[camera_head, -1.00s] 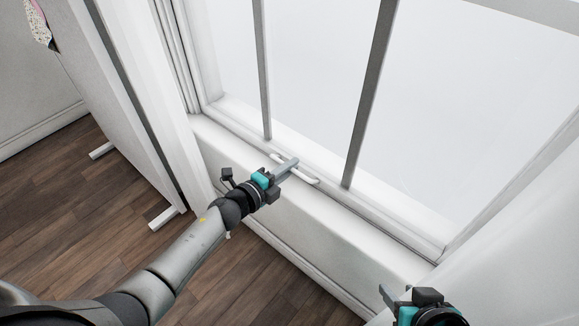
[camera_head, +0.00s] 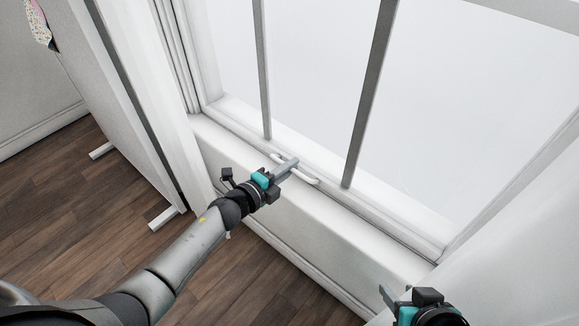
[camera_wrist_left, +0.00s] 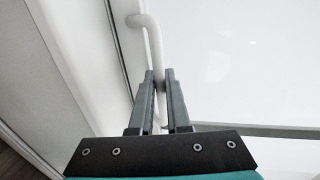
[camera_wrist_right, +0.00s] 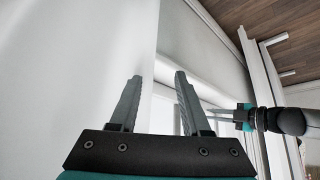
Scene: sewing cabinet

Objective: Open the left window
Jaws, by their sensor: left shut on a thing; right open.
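The window (camera_head: 300,85) is a large white-framed pane with grey vertical bars. Its lower rail (camera_head: 375,203) sits down at the sill, with no gap that I can make out. A white bar handle (camera_head: 309,178) is on that rail. My left gripper (camera_head: 291,163) is shut on the handle; the left wrist view shows the white handle (camera_wrist_left: 154,45) running down between the two fingers (camera_wrist_left: 160,82). The fingers hide part of it. My right gripper (camera_wrist_right: 157,78) is open and empty, near the white wall, low at the right of the head view (camera_head: 395,298).
A white sill (camera_head: 330,222) runs below the window. A white panel on feet (camera_head: 110,90) stands at the left over the dark wood floor (camera_head: 60,210). A white wall (camera_head: 530,250) closes off the right side, close to my right gripper.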

